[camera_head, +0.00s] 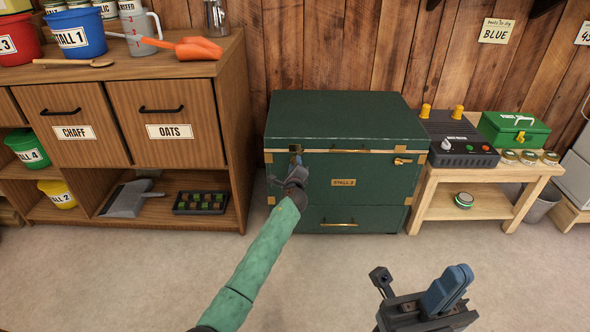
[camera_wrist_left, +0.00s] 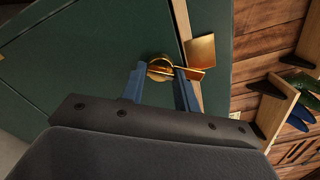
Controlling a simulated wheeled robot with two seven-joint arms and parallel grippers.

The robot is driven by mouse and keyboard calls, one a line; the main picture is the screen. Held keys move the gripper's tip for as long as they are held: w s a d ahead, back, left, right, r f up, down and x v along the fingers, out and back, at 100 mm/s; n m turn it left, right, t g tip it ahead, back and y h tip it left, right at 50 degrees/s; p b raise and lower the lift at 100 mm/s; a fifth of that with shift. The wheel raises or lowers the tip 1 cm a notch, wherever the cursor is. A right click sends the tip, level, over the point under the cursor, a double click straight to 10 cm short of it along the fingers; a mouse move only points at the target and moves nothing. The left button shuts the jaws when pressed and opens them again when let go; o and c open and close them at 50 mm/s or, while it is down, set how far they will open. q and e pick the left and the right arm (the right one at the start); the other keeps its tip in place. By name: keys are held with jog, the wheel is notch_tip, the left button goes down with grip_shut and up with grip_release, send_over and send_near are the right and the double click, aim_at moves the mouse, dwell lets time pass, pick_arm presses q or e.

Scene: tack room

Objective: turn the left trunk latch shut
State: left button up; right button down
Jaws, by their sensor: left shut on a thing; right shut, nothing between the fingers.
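The green trunk (camera_head: 345,220) stands against the wall with its lid down. Its left latch is brass; in the left wrist view the round latch base and lever (camera_wrist_left: 160,68) sit between my blue fingers, with the lever pointing across toward the pale seam strip. My left gripper (camera_head: 298,160) is at the trunk's upper left front, shut on this latch, and largely hides it in the head view. It also shows in the left wrist view (camera_wrist_left: 160,82). The right latch (camera_head: 402,161) has its lever lying sideways. My right gripper (camera_head: 453,278) is shut and empty, low in front.
A wooden cabinet (camera_head: 233,120) with drawers and buckets stands close on the left. A low bench (camera_head: 450,180) with a dark knobbed box (camera_head: 455,135) and a green case (camera_head: 513,130) stands on the right. The floor in front is clear.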

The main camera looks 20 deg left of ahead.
pick_arm(q)
jog(key=shift+n+b, duration=1.15)
jog(key=shift+n, duration=2.05)
jog(key=o, duration=1)
jog(key=shift+s, duration=0.1)
jog(key=shift+p+v, duration=0.95)
jog(key=shift+v, duration=2.85)
